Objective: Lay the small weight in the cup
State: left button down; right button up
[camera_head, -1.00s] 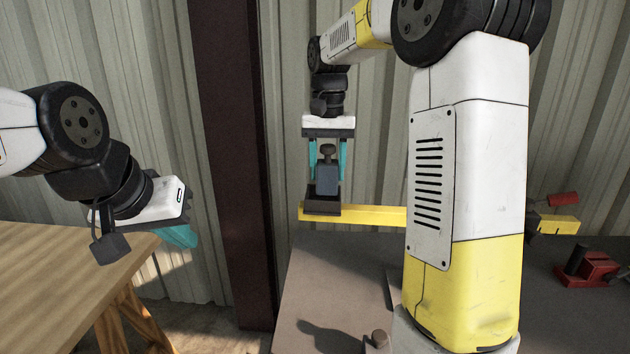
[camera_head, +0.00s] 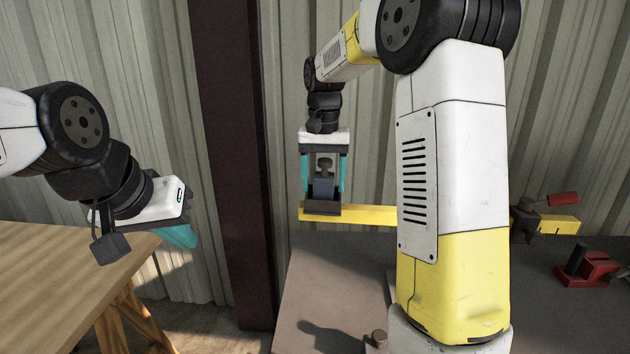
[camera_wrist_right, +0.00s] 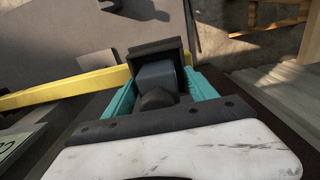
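The small weight (camera_head: 323,187) is a blue-grey block with a dark knob on top. It stands upright with its lower part inside the dark square cup (camera_head: 322,208) at the left end of a yellow beam (camera_head: 370,215). My right gripper (camera_head: 323,183) has its teal fingers spread on either side of the weight, with gaps showing. The right wrist view also shows the weight (camera_wrist_right: 157,76) in the cup (camera_wrist_right: 154,48) between the fingers. My left gripper (camera_head: 178,237) is far left near the wooden table, its fingertips seen edge-on and mostly hidden.
My right arm hides the beam's middle. A dark clamp-like part (camera_head: 527,217) and a red piece (camera_head: 563,199) are at its right end. A red tool (camera_head: 588,268) lies on the grey bench (camera_head: 345,280). A wooden table (camera_head: 70,275) stands left, before a dark post (camera_head: 232,150).

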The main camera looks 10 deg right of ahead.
notch_tip(320, 180, up, 11)
jog(key=shift+r, duration=0.4)
jog(key=shift+s+r, duration=0.2)
jog(key=shift+r, duration=0.05)
jog(key=s+d+f+n+t+y, duration=0.1)
jog(key=s+f+t, duration=0.2)
jog(key=s, duration=0.9)
jog(key=s+d+f+n+t+y, duration=0.1)
jog(key=s+f, duration=0.4)
jog(key=s, duration=0.6)
jog(key=shift+s+d+f+n+t, duration=0.3)
jog(key=shift+s+f+n+t, duration=0.15)
jog(key=shift+t, duration=0.65)
jog(key=shift+w, duration=0.1)
